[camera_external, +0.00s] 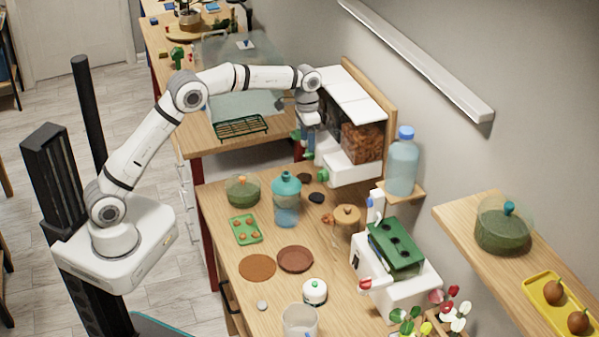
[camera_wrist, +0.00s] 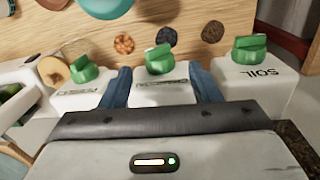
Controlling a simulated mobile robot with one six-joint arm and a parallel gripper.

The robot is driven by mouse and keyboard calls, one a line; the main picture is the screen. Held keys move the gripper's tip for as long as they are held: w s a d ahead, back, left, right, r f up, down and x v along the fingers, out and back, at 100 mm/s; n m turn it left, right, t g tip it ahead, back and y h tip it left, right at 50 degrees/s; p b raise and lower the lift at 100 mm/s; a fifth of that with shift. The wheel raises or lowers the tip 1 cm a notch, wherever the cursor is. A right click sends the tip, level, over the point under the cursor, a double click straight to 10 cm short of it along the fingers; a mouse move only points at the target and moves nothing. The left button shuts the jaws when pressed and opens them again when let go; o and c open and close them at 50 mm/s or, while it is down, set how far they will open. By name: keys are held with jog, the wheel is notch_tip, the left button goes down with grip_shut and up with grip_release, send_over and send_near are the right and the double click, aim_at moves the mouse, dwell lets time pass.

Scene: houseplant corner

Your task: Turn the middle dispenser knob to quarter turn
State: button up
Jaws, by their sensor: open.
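The white dispenser (camera_external: 357,175) with several compartments stands against the wall, one holding brown pellets. In the wrist view three green knobs sit on its white fronts: the middle knob (camera_wrist: 160,58), a left knob (camera_wrist: 84,69), and a right knob (camera_wrist: 249,48) above an upside-down "SOIL" label. My gripper (camera_wrist: 159,72) is open, its blue fingers on either side of the middle knob with gaps visible. Whether the fingertips reach around the knob or stop short of it is unclear. In the external view my gripper (camera_external: 307,140) points down at the dispenser front and partly hides the knobs.
A teal-topped bottle (camera_external: 286,204) and a green-lidded pot (camera_external: 242,190) stand on the table before the dispenser. A blue-capped jug (camera_external: 403,165) stands right of it. A green wire rack (camera_external: 240,127) lies on the neighbouring table. Dark discs (camera_wrist: 166,36) lie beyond the knobs.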

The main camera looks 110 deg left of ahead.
aim_at(308, 155)
jog(key=shift+w+d+f+p, duration=0.1)
jog(key=shift+f+p, duration=0.1)
jog(key=shift+f, duration=1)
jog(key=shift+d+f+p, duration=0.1)
jog(key=shift+f+p, duration=0.1)
jog(key=shift+f, duration=0.95)
jog(key=shift+c, duration=0.2)
jog(key=c, duration=0.9)
jog(key=shift+c, duration=0.2)
